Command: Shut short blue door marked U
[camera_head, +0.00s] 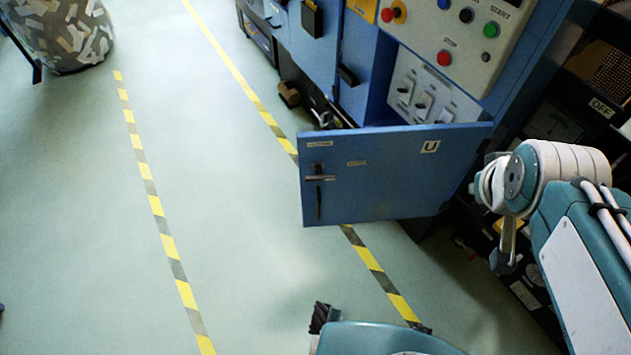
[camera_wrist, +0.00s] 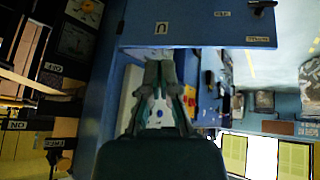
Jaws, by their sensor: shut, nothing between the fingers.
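The short blue door marked U (camera_head: 385,185) stands open in the head view, swung out from the machine front. Its U label is near the right end and its dark handle (camera_head: 319,192) is near the left, free end. In the wrist view the door (camera_wrist: 205,25) shows upside down across the top. My gripper (camera_wrist: 160,62) is shut and empty there, with its tips close to the door's edge near the U label. I cannot tell whether they touch it. In the head view my arm is at the right and the fingers cannot be made out.
A control panel (camera_head: 465,40) with coloured buttons stands above the door, with a white switch panel (camera_head: 425,95) below it. Dark equipment with an OFF label (camera_head: 601,107) is at the right. Open floor (camera_head: 220,200) with striped tape (camera_head: 155,205) lies left.

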